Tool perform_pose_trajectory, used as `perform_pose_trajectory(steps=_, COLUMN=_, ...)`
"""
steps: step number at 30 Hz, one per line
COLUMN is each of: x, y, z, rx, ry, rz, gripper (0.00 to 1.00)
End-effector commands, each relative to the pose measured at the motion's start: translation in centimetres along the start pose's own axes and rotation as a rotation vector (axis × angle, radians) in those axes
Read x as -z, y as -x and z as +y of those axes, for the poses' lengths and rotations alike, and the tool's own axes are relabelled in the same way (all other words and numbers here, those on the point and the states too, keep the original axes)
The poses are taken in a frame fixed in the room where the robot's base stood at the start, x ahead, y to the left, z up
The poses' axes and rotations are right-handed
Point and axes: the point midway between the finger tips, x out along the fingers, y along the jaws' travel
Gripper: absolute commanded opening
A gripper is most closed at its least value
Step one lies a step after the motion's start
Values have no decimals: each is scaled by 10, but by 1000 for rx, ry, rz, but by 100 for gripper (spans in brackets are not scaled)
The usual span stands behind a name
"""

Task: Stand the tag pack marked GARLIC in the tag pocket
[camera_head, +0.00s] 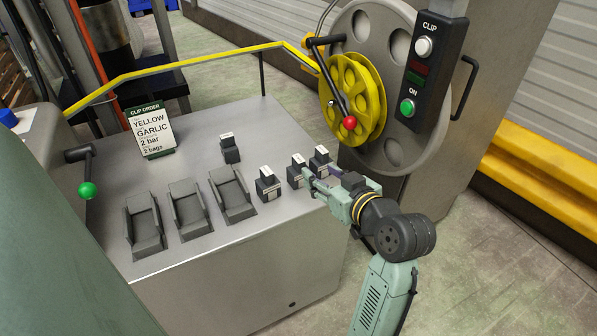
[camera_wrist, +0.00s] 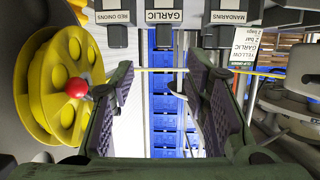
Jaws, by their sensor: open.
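My gripper (camera_head: 311,182) is open and empty, close to that pack. In the wrist view its two ribbed fingers (camera_wrist: 163,80) are spread, with the GARLIC label roughly centred beyond the tips and no visible contact. Three grey sloped holders (camera_head: 188,210) stand empty on the table; I cannot tell which fixture is the tag pocket.
Another small labelled dark block (camera_head: 230,149) stands farther back, near the order card (camera_head: 153,132) reading yellow, garlic. A yellow wheel (camera_head: 354,98) with a red-knobbed lever stands right of the table (camera_head: 200,100).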

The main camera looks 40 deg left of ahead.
Motion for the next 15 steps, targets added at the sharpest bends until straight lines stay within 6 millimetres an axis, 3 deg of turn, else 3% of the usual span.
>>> perform_pose_trajectory(steps=3, x=2, y=-20, z=-1, rx=3, ry=0, rz=0, gripper=42)
perform_pose_trajectory(steps=11, x=2, y=-42, z=-2, rx=1, ry=1, rz=1, gripper=42)
perform_pose_trajectory(steps=15, x=4, y=-63, z=-7, rx=3, ry=0, rz=0, gripper=42)
